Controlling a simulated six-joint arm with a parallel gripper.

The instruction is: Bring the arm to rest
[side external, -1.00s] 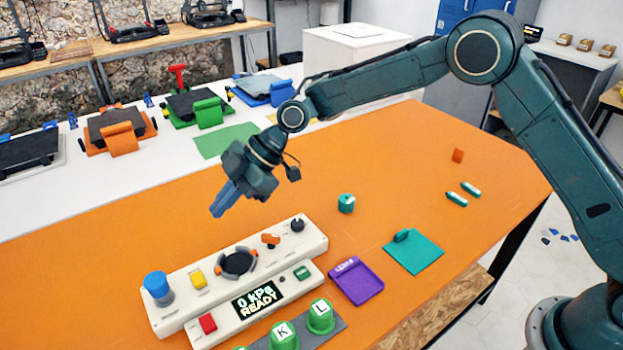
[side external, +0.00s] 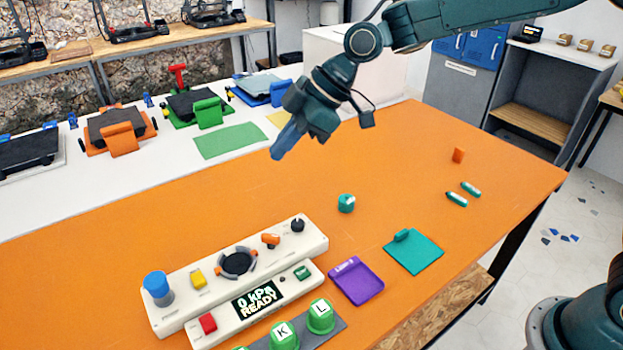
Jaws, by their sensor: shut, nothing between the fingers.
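My gripper (side external: 276,155) hangs above the orange table (side external: 420,170), toward its far side. Its blue fingers point down and to the left. They are shut and hold nothing. The gripper is clear of the table top and touches no object. My arm (side external: 460,22) reaches in from the upper right, raised high, and part of it lies outside the picture.
A white control panel (side external: 190,318) reading "0 kPa READY" stands below the gripper. Printers stand on the white table (side external: 50,205) behind.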

